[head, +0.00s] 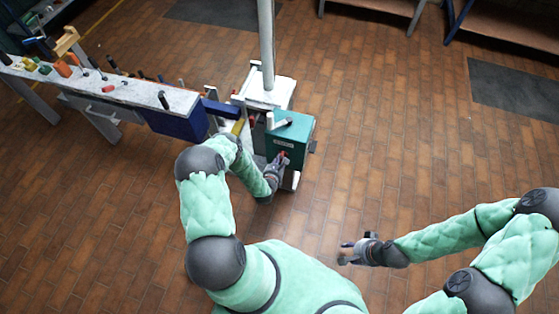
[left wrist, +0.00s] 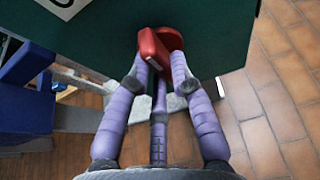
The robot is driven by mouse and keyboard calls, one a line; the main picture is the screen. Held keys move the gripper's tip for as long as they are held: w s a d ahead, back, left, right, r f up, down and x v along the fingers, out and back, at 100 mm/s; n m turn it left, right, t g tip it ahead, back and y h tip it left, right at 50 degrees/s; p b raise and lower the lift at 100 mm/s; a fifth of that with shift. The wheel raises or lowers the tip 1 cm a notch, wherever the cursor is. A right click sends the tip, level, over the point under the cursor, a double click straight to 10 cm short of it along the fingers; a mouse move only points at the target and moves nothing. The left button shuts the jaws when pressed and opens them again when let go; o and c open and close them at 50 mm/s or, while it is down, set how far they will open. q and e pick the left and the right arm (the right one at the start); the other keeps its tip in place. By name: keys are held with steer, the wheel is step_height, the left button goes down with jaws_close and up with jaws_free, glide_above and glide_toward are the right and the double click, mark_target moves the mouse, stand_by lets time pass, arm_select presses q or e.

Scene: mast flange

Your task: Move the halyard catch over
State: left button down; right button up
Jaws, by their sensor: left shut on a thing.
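The halyard catch looks to be the small red lever (head: 284,154) on the front face of a teal box (head: 303,142) at the foot of the mast (head: 266,45). In the left wrist view the red catch (left wrist: 155,48) has a flat tab and a rounded base against the dark green face. My left gripper (head: 280,160) is shut on the tab; its purple fingers (left wrist: 158,75) close around it from both sides. My right gripper (head: 346,253) is away from the box, over bare floor, with its fingers apart and nothing visible between them.
A white crank handle (head: 285,122) sits on the teal box's top. The brick floor (head: 400,130) right of the box is clear.

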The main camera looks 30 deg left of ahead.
arm_select(q)
steer(key=c, duration=1.1)
jaws_free()
steer(key=v, duration=1.2)
steer(key=shift+d, duration=0.15)
